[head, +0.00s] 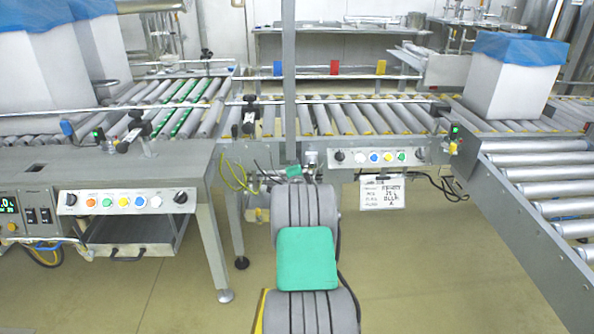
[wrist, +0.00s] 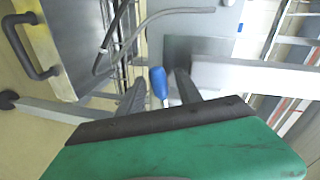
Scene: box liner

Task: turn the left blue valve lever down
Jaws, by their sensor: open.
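A blue valve lever (wrist: 158,80) shows in the wrist view, with a rounded blue grip and a thin metal stem running toward my gripper. My gripper (wrist: 161,77) is open, with one dark finger on each side of the blue lever. The lever appears to lie between the fingers; I cannot tell whether either finger touches it. In the head view my own arm covers the fingers and this lever. Another small blue part (head: 67,128) shows at the left conveyor's edge in the head view; I cannot tell whether it is a lever.
Roller conveyors (head: 350,117) run behind my arm. A left control panel (head: 125,201) and a middle one (head: 377,157) carry coloured buttons. A paper sign (head: 382,193) hangs below the middle panel. Cables (head: 238,178) hang left of my arm. Open floor lies in front.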

